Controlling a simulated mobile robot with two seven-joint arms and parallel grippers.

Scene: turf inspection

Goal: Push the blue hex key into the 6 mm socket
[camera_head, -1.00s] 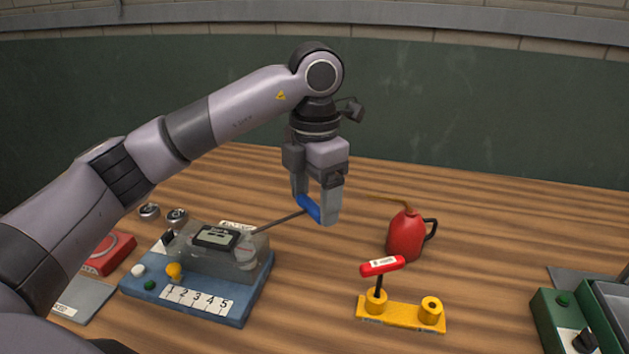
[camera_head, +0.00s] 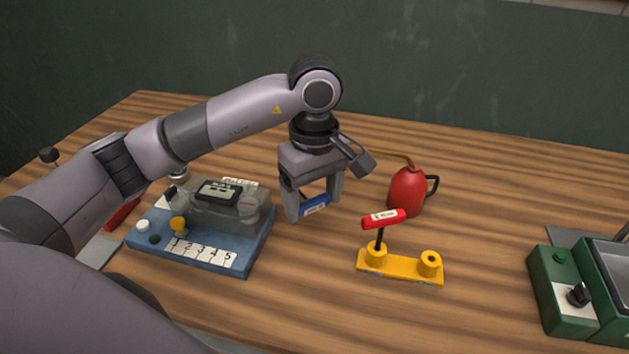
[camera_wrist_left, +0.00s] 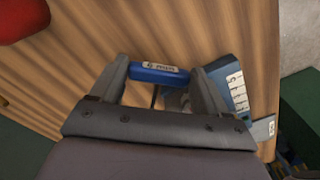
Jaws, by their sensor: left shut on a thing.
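My left gripper (camera_head: 313,208) is shut on the handle of the blue hex key (camera_head: 316,204), above the table between the blue tester and the red oil can. The labelled blue handle also shows between the fingers in the left wrist view (camera_wrist_left: 158,73). Only a short piece of its dark shaft shows there; its tip is hidden. The blue tester (camera_head: 190,254) has a clear block, a small display and a strip numbered 1 to 5. I cannot make out which opening is the 6 mm socket. My right gripper is not in view.
A yellow holder (camera_head: 400,268) has a red-handled hex key (camera_head: 384,219) in its left post; its right post is empty. A red oil can (camera_head: 407,192) stands behind it. A green machine (camera_head: 553,295) is at the right. Table in front of the holder is clear.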

